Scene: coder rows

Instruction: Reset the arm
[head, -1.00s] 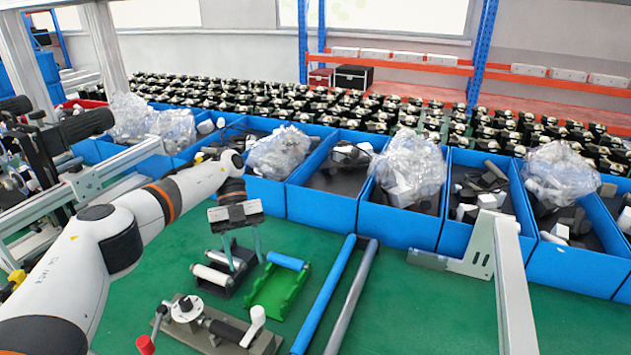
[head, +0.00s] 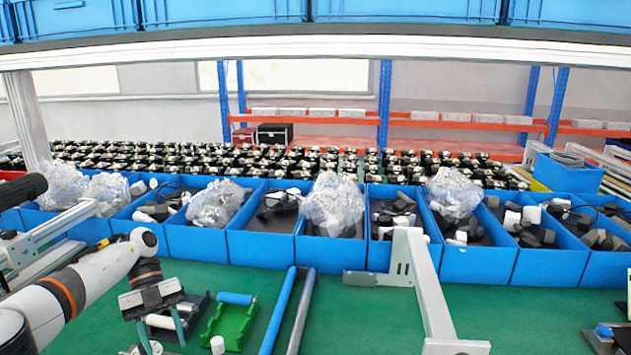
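My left arm (head: 75,283) is white with orange bands and comes in from the left. Its gripper (head: 164,343) points down over the green worktop, with its two teal fingers apart and nothing seen between them. The fingers partly cover a black rack (head: 192,318) with white rollers. From this angle I cannot tell how high above the rack they are. My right gripper is not in view.
A green holder (head: 230,330) with a blue roller (head: 236,299) and two long rods (head: 279,310) lie right of the gripper. Blue bins (head: 265,259) line the back. A metal bracket (head: 425,285) stands centre right. An overhead shelf (head: 350,47) crosses the top.

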